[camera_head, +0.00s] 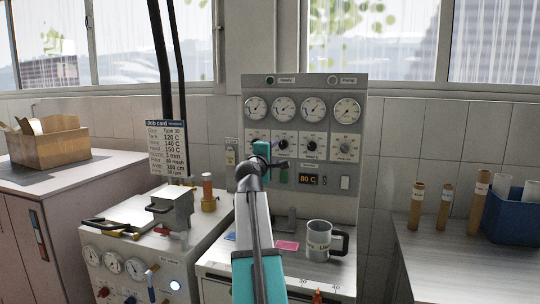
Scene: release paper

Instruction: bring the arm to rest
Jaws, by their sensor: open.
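My arm rises from the bottom middle of the view, in front of the grey control panel (353,190). My gripper (277,163) is at its far end, small and partly hidden by the wrist. It is open, and I see nothing held in it. It appears in front of the panel's knobs, but I cannot tell how far it is from the panel.
A grey mug (319,240) and a pink slip (287,245) sit on the bench right of my arm. A machine with gauges (135,267) stands left. Brown tubes (417,207) and a blue bin (513,217) stand right. A wooden box (48,148) is far left.

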